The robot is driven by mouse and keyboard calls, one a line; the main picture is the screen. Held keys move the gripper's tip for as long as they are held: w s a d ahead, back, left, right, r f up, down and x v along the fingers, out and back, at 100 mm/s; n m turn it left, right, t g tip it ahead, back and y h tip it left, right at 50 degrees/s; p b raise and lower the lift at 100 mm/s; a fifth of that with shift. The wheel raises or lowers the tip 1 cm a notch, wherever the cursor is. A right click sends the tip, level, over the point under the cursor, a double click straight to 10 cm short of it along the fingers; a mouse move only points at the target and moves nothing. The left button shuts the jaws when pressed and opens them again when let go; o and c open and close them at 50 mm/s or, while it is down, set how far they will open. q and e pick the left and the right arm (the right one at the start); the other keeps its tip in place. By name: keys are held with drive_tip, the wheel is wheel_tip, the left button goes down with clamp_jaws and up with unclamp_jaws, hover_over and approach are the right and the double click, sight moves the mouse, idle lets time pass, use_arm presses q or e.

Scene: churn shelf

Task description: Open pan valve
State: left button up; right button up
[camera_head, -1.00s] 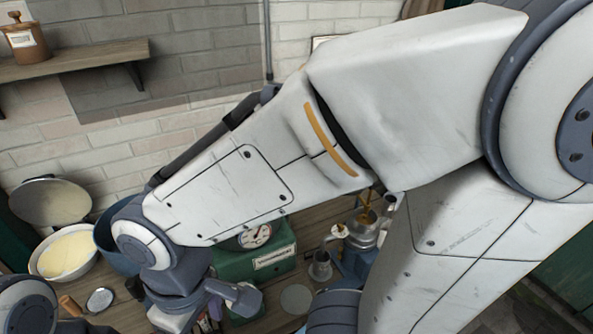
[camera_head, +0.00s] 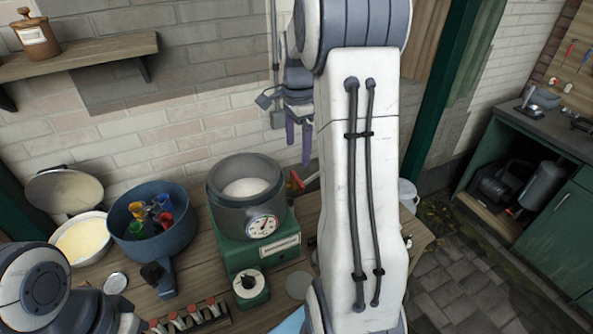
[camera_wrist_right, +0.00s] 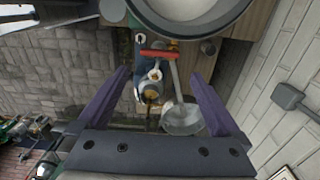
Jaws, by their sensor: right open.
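A round grey metal pan (camera_head: 245,197) holds something pale and has a dial on its front. It stands on a green base (camera_head: 232,250). Its valve has a red handle (camera_head: 297,180) at the pan's right side, partly beside my arm. The handle also shows as a red bar (camera_wrist_right: 158,54) by the pan's rim in the right wrist view. My right gripper (camera_head: 298,148) is open and empty, with purple fingers pointing down, above and behind the handle. In the wrist view the handle lies beyond and between the fingertips (camera_wrist_right: 159,76). My left gripper is out of view.
A blue pot (camera_head: 152,235) with coloured items and a white bowl (camera_head: 82,243) stand left of the pan. A rack with red-topped vials (camera_head: 190,318) is in front. A metal jug (camera_wrist_right: 182,118) is near the valve. The brick wall (camera_head: 180,125) is behind.

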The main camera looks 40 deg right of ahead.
sight(298, 177)
wheel_tip(298, 177, down, 9)
drive_tip(key=shift+f+p, duration=0.1)
drive_tip(key=shift+p, duration=0.85)
drive_tip(key=c, duration=1)
drive_tip(key=shift+n, duration=0.4)
drive_tip(key=shift+w+d+n+p, duration=0.1)
drive_tip(key=shift+w+d+n, duration=0.4)
drive_tip(key=shift+n, duration=2.4)
drive_tip(key=shift+w+d+n+p, duration=0.2)
drive_tip(key=shift+d+n, duration=0.45)
drive_tip(key=shift+n, duration=2.25)
drive_tip(key=shift+w+d+n+p, duration=0.1)
drive_tip(key=shift+w+d+n, duration=0.4)
drive_tip(key=shift+n, duration=2.4)
drive_tip(key=shift+d, duration=0.1)
